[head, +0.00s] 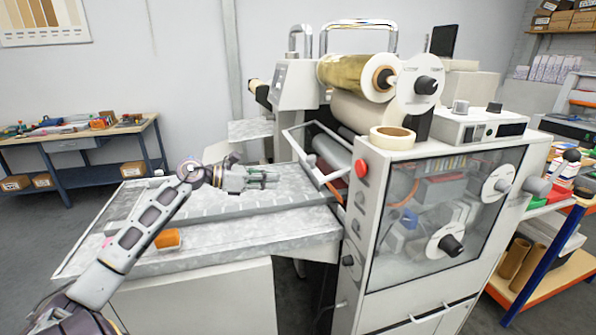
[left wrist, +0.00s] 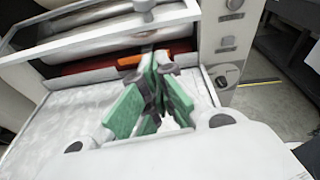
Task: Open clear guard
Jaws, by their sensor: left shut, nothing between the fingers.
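The clear guard (head: 303,141) is a pale-framed panel set at a slant in front of the rollers, on the feed side of the laminating machine. Its frame bar and a round knob also cross the top of the left wrist view (left wrist: 100,27). My left gripper (head: 272,179) is over the metal feed table, left of the guard and apart from it in the head view. In the left wrist view its green-padded fingers (left wrist: 155,65) are together, empty, and point toward the roller opening below the guard bar. My right gripper is in neither view.
The metal feed table (head: 285,222) is mostly clear, with a small orange block (head: 168,239) near its front. A red button (head: 361,168) sits on the machine's front edge. A tape roll (head: 391,137) lies on top. A workbench (head: 80,137) stands at the left wall.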

